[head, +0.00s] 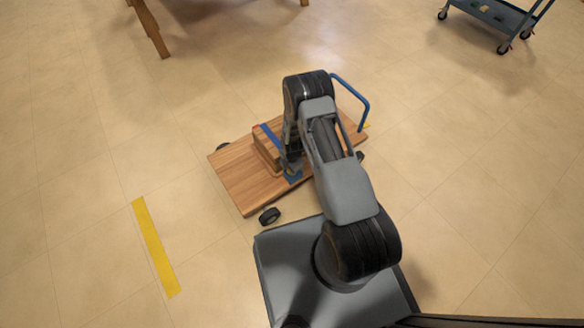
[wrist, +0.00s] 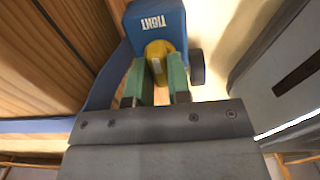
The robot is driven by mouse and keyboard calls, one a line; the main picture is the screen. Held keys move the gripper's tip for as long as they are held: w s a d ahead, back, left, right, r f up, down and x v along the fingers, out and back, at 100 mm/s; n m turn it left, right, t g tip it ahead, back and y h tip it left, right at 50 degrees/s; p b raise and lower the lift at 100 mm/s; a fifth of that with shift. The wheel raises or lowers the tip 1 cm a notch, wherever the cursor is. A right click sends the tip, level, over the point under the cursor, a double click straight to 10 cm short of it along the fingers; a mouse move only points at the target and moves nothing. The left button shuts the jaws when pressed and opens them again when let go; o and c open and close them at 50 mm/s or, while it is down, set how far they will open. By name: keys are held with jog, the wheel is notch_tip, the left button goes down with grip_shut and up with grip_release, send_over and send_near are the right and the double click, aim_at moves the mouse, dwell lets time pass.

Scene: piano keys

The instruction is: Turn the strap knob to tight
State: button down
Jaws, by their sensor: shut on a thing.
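The yellow strap knob (wrist: 158,52) sits on a blue ratchet block (wrist: 157,20) in the wrist view. White letters reading TIGHT show on the block, upside down in this view. My gripper (wrist: 158,74) has its two green fingers on either side of the knob and is shut on it. A pale mark shows on the knob, but I cannot tell which setting it points to. A blue strap (wrist: 104,84) runs from the block past the wooden side. In the head view the strap (head: 267,133) crosses a wooden crate (head: 264,152); my arm hides the knob there.
The crate rests on a wooden-decked dolly (head: 238,187) with dark wheels and a blue push handle (head: 357,88). A blue cart (head: 497,17) stands at top right and a wooden table leg (head: 157,36) at top left. The floor left of the dolly is clear, with a yellow stripe (head: 155,246).

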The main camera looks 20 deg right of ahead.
dwell(0.4)
jog(key=c, duration=1.1)
grip_release()
jog(key=shift+o, duration=0.2)
notch_tip(320, 180, up, 14)
jog(key=p, duration=0.5)
